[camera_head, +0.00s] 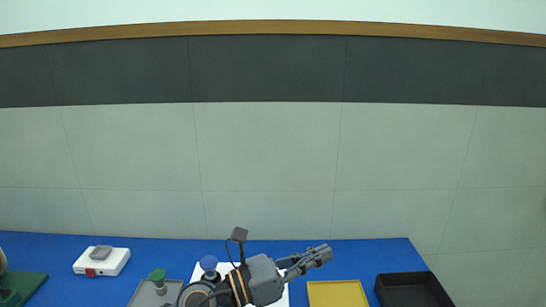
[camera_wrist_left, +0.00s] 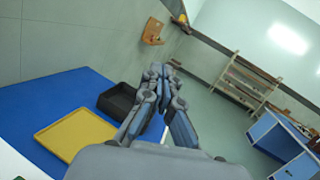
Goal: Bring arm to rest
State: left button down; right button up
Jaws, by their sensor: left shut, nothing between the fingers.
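My left gripper (camera_head: 319,254) is raised over the blue table in the head view, pointing right, with its fingers together and nothing between them. In the left wrist view the gripper (camera_wrist_left: 161,72) shows shut and empty, with the table to its left and floor to its right. My right gripper is in neither view.
The blue table (camera_head: 360,256) holds a yellow tray (camera_head: 338,294), a black bin (camera_head: 412,290), a white device (camera_head: 102,261), and a grey tray (camera_head: 146,296) with a green-capped item (camera_head: 158,275). Shelves (camera_wrist_left: 245,80) stand across open floor.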

pick_arm(q)
jog(key=w+a+n+t+y, duration=0.2)
jog(key=a+n+t+y, duration=0.95)
jog(key=n, duration=1.25)
jog(key=s+a+f+n+g+y, duration=0.2)
jog(key=s+a+f+n+y, duration=0.15)
jog(key=a+f+n, duration=0.5)
jog(key=s+a+f+n+g+y, duration=0.3)
jog(key=a+f+n+y, duration=0.2)
jog(key=a+f+n, duration=0.4)
jog(key=s+f+n+g+h, duration=0.1)
jog(key=s+f+n+g, duration=0.1)
jog(key=s+f+g, duration=0.55)
jog(key=s+f+n+g+h, duration=0.1)
jog(key=s+f+n+g, duration=0.15)
jog(key=s+f, duration=0.85)
jog(key=s+f+g, duration=0.1)
jog(key=s+f, duration=0.1)
jog(key=f, duration=0.9)
jog(key=s+f, duration=0.3)
jog(key=f, duration=0.8)
jog(key=s+a+f+g, duration=0.1)
jog(key=s+a+f, duration=0.1)
jog(key=s+f, duration=1.4)
jog(key=shift+a, duration=0.3)
